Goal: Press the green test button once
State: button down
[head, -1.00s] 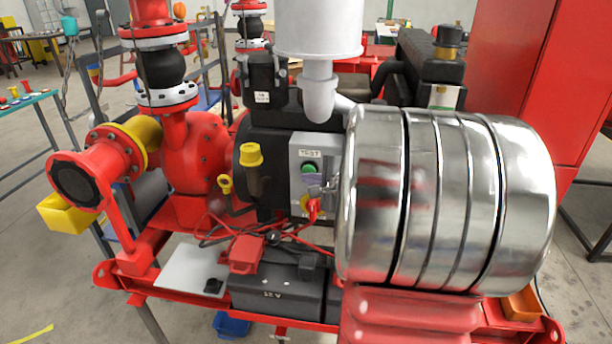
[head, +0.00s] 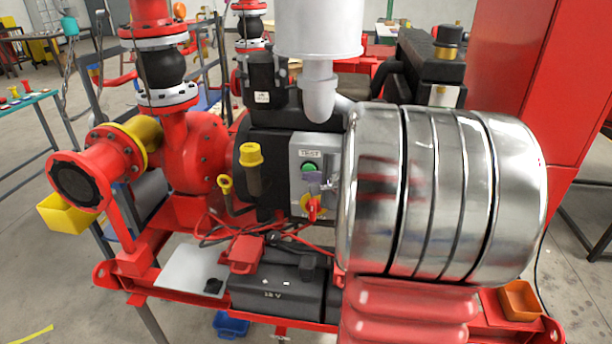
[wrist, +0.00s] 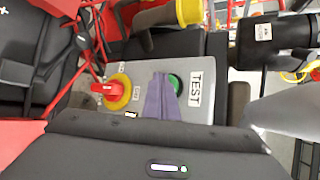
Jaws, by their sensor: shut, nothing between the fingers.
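The green test button (head: 309,168) sits on a grey control box (head: 297,183) below a TEST label. It also shows in the wrist view (wrist: 175,83), partly covered by my fingers. My gripper (wrist: 160,77) is shut and empty, its purple-grey fingertips right beside the button. In the head view the gripper (head: 315,178) shows just below the button, mostly hidden behind my shiny arm. I cannot tell whether the fingertips touch the button or the box. The button's top edge shows clear in the head view.
A red rotary switch on a yellow plate (head: 312,207) is on the same box, below the button. A yellow-capped pipe (head: 252,156) stands left of the box. Red cables and a black 12 V battery (head: 276,296) lie below. A white exhaust canister (head: 318,28) rises above.

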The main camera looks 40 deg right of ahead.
dwell(0.6)
jog(key=shift+s+a, duration=0.6)
jog(key=shift+a, duration=0.15)
jog(key=s+a, duration=0.1)
jog(key=a, duration=0.1)
jog(key=s+a, duration=0.2)
dwell(0.6)
dwell(0.7)
